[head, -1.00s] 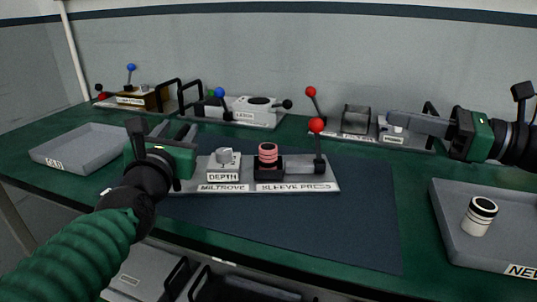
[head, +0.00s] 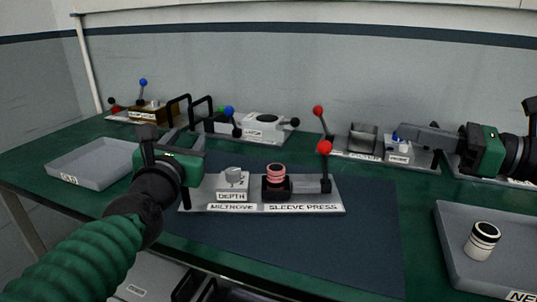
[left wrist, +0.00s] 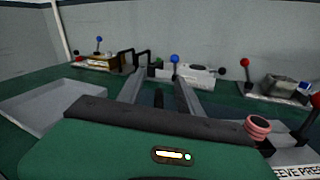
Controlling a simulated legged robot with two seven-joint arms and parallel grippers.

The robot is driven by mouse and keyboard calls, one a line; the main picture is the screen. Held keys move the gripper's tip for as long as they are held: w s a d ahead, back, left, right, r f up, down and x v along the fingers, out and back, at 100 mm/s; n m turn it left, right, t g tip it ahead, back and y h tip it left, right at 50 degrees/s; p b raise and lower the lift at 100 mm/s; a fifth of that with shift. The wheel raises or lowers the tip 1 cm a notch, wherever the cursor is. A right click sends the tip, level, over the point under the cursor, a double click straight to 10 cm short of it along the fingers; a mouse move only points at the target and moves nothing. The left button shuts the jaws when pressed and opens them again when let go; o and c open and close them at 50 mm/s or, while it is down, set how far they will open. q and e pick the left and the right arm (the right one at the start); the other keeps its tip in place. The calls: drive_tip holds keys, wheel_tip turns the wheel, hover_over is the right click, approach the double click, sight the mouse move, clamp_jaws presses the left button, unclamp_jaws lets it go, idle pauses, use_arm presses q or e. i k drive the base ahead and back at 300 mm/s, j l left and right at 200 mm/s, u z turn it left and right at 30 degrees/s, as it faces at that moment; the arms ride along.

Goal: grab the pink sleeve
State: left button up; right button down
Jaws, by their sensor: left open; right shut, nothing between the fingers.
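The pink sleeve (head: 275,176) is a ribbed pink ring stack standing upright in the black holder of the sleeve press (head: 306,208), at the middle of the bench. It also shows at the lower right of the left wrist view (left wrist: 257,127). My left gripper (head: 180,138) is open and empty, to the left of the sleeve and apart from it. Its two fingers (left wrist: 160,92) point toward the back of the bench in the left wrist view. My right gripper (head: 400,132) is shut and empty at the back right, near the rear fixtures.
A lever with a red ball (head: 324,148) rises just right of the sleeve, and a depth block (head: 232,182) stands left of it. An empty grey tray (head: 95,162) is at left. A tray at right holds a white-and-black sleeve (head: 482,240). The dark mat (head: 350,245) in front is clear.

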sight(275, 179)
drive_tip(key=k, duration=0.95)
